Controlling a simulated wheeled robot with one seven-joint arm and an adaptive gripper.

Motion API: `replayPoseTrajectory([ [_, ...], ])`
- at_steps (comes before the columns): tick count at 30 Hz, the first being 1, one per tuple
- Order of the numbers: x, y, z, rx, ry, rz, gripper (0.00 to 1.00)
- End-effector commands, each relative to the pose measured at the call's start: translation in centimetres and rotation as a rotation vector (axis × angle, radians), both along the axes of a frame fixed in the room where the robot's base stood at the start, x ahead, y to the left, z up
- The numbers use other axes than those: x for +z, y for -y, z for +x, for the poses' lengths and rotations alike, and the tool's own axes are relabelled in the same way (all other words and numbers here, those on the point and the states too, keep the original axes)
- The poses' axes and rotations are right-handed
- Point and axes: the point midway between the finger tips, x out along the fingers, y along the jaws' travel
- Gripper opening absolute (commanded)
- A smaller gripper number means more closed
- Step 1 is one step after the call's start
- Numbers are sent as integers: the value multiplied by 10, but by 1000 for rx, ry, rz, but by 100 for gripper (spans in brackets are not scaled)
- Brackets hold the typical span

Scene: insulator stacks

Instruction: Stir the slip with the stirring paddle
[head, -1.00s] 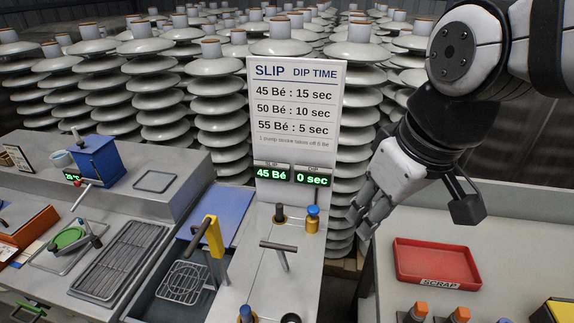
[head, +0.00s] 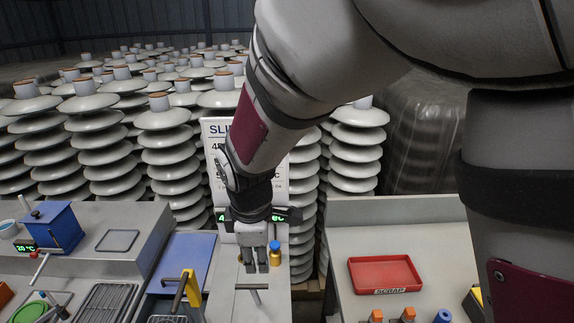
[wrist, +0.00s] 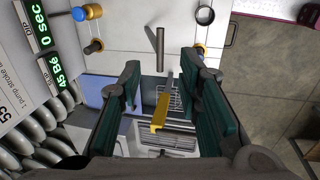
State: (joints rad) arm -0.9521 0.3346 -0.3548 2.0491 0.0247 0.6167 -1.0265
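The stirring paddle seems to be the grey T-shaped handle (head: 252,287) standing on the white counter; whatever is below the counter top is hidden. It also shows in the wrist view (wrist: 160,48), between and beyond my fingertips. My gripper (head: 262,268) points down over the counter, just behind the T-handle in the head view. In the wrist view my gripper (wrist: 165,68) has its dark green finger pads wide apart with nothing held. I cannot see the slip itself. The sign's displays (wrist: 52,55) read 45 Bé and 0 sec.
A brass pump with a blue knob (head: 275,254) stands close beside my gripper. A yellow post with a lever (head: 192,288) is to the left, by a sunken basin. A red scrap tray (head: 385,273) lies on the right table. Insulator stacks (head: 168,145) crowd behind.

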Motion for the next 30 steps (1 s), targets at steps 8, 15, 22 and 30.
replayPoseTrajectory([
  [8, -52, 2, 9, -6, -5, -5, 32],
  [15, -95, 2, 17, -5, -4, -4, 32],
  [22, -119, 1, 22, -4, -2, -3, 32],
  [30, -124, 0, 23, -4, -1, 0, 32],
])
